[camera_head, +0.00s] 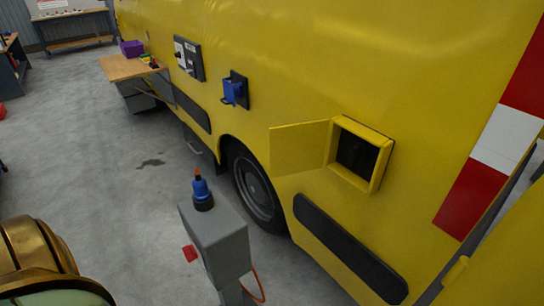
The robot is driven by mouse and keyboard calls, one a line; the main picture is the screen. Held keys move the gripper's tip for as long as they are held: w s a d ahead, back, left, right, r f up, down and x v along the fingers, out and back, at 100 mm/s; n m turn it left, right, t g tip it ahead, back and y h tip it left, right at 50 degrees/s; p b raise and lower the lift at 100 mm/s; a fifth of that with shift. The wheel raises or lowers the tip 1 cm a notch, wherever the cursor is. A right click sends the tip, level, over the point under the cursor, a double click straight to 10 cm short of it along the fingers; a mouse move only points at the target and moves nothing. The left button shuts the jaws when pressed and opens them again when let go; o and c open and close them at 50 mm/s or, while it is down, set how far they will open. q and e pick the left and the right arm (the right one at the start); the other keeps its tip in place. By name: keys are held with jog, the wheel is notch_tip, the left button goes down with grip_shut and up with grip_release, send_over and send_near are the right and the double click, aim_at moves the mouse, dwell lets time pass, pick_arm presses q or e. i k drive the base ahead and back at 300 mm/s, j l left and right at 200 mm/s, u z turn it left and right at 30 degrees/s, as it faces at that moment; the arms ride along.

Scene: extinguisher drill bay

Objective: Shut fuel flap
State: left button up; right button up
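The fuel flap (298,147) is a flat yellow panel on the side of a yellow vehicle. It stands open, swung out to the left of a square yellow frame (383,166) with a dark recess (357,154) inside. Neither of my grippers shows in the head view. A rounded brass-coloured and pale part at the lower left edge is cut off by the frame, and no fingers show on it.
A grey pedestal (216,240) with a blue and black nozzle-like object (202,190) on top stands in front of the vehicle's wheel (255,186). A wooden shelf (125,68) juts from the vehicle farther back. Grey floor (100,160) at left is mostly clear.

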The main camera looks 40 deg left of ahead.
aim_at(296, 146)
jog(key=k+j+z, duration=0.2)
jog(key=j, duration=0.25)
jog(key=k+j+z, duration=0.2)
jog(key=j, duration=0.25)
jog(key=k+j+z, duration=0.25)
jog(key=j+z, duration=0.1)
jog(key=j, duration=0.3)
jog(key=k+j+z, duration=0.15)
jog(key=j, duration=0.3)
jog(key=k+j+z, duration=0.1)
jog(key=j, duration=0.3)
jog(key=k+j+z, duration=0.15)
jog(key=j, duration=0.25)
jog(key=k+j+z, duration=0.1)
jog(key=j, duration=0.3)
jog(key=k+j+z, duration=0.15)
jog(key=j, duration=0.2)
